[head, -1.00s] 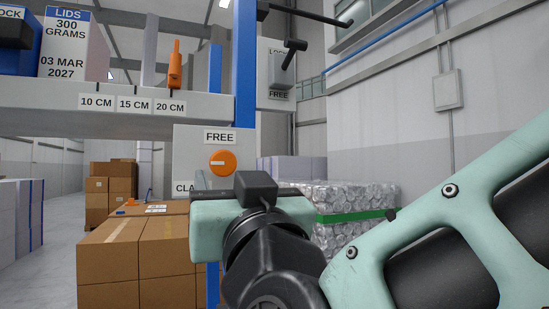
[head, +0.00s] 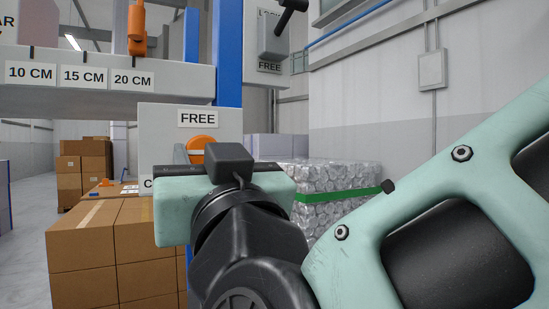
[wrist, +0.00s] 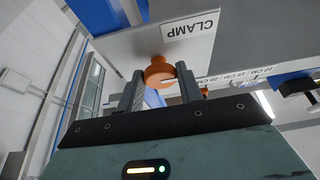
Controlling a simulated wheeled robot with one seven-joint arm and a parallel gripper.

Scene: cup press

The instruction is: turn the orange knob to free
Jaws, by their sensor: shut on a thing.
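The orange knob (head: 203,143) is on a grey panel (head: 152,120), below a FREE label (head: 198,119). A second label, lower left, is mostly hidden behind my gripper in the head view. In the wrist view it reads CLAMP (wrist: 194,28), beside the knob (wrist: 158,64). My gripper (wrist: 159,73) has its two fingers on either side of the knob and is shut on it. In the head view the gripper body covers the knob's lower part, and I cannot tell which way its mark points.
A grey beam (head: 60,102) with CM labels and an orange pointer (head: 136,28) is above left. A black lever (head: 290,14) is above right. Cardboard boxes (head: 85,260) stand below left, and a strapped silvery stack (head: 330,180) is behind right.

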